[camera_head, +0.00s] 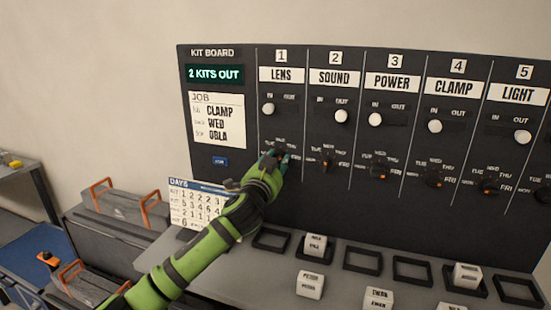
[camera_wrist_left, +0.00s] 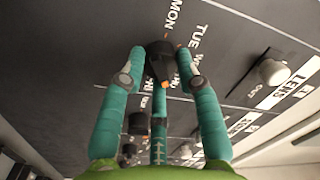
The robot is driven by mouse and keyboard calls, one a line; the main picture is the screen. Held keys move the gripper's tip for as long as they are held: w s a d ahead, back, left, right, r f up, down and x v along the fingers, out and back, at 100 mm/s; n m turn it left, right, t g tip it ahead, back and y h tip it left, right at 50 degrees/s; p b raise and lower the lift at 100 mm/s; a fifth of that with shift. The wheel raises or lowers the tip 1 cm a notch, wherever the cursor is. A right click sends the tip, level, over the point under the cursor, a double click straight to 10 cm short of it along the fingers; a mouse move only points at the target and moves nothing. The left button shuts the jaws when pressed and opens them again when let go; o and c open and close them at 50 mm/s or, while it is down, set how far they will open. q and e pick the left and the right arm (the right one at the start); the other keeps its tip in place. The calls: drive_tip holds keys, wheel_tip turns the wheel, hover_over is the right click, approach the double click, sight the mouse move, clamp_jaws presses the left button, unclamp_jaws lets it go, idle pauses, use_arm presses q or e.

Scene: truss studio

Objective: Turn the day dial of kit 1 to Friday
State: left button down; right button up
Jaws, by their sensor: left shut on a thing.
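The kit board (camera_head: 222,120) stands in front of me, with LENS as column 1. The black day dial of kit 1 (camera_wrist_left: 158,60) shows in the left wrist view, with MON, TUE and other day words around it. My left gripper (camera_head: 274,160) is at that dial, and its teal fingers (camera_wrist_left: 163,66) are shut on it from both sides. In the head view the gripper hides most of the dial and some of its day words. I cannot tell for sure which day it points to. My right gripper is not in view.
Dials of the other kits, such as the SOUND dial (camera_head: 328,160), sit to the right. Above kit 1's dial is its white slider knob (camera_head: 268,109), on the IN side. A DAYS card (camera_head: 190,205) stands behind my arm. White blocks and black frames (camera_head: 362,259) lie on the ledge below.

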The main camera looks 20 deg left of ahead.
use_arm(q)
drive_tip(key=m, duration=0.2)
drive_tip(key=r+m+p, duration=0.1)
drive_tip(key=shift+m+p, duration=0.3)
drive_tip(key=shift+m, duration=0.1)
drive_tip(key=shift+f+m+h+p, duration=0.1)
drive_tip(key=shift+m+h+p, duration=0.4)
drive_tip(key=shift+m, duration=1)
drive_tip(key=c, duration=0.9)
unclamp_jaws()
drive_tip(key=shift+d+f, duration=0.2)
drive_tip(key=shift+f, duration=0.05)
drive_tip(key=shift+f, duration=0.1)
